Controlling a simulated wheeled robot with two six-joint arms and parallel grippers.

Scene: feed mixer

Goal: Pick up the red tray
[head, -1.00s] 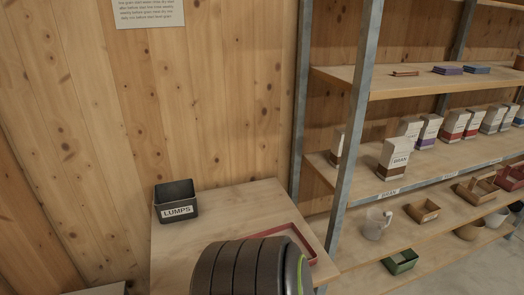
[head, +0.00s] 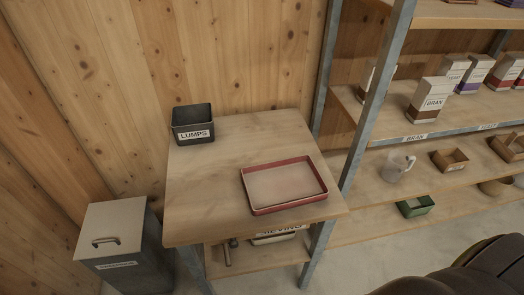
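The red tray (head: 249,196) lies flat on the wooden table, toward its front right. It has a red rim and a pale inside, and looks empty. Nothing covers it. Neither of my grippers shows in the head view. A dark rounded part of mine fills the lower right corner, apart from the tray.
A dark box labelled LUMPS (head: 193,132) stands at the table's (head: 200,190) back left. A lidded grey bin (head: 118,225) stands on the floor at left. A metal-post shelf unit (head: 377,95) with cartons and small trays rises at right. Table space left of the tray is clear.

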